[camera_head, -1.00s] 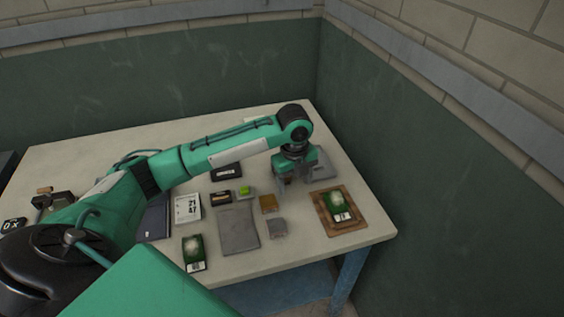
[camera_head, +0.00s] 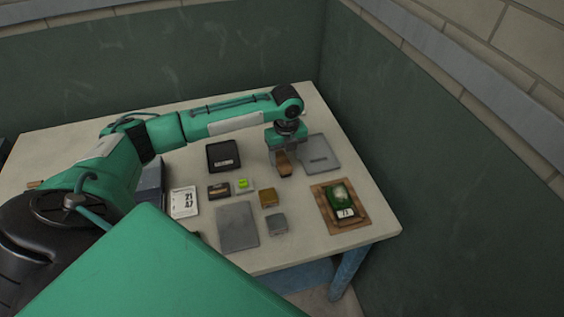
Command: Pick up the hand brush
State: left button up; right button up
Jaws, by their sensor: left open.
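A small brown wooden piece, which looks like the hand brush (camera_head: 285,168), shows right under my left gripper (camera_head: 284,158) in the head view. The gripper points down over the right part of the table, with its fingers open. The fingers and wrist cover part of the brown piece, and I cannot tell whether they touch it. My right gripper is not in view.
A grey flat tray (camera_head: 319,154) lies just right of the gripper. A wooden board (camera_head: 326,217) bears a green packet (camera_head: 341,200). Small blocks (camera_head: 268,198), a grey plate (camera_head: 238,226), a black box (camera_head: 222,155) and a number card (camera_head: 184,202) lie left and nearer.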

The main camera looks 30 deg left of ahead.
aim_at(284, 164)
pick_arm(q)
jog(key=f, duration=0.1)
jog(key=f+p, duration=0.1)
jog(key=f, duration=0.1)
jog(key=shift+a+f, duration=0.3)
jog(key=shift+f, duration=0.65)
jog(key=shift+s+d, duration=0.1)
jog(key=c, duration=1.1)
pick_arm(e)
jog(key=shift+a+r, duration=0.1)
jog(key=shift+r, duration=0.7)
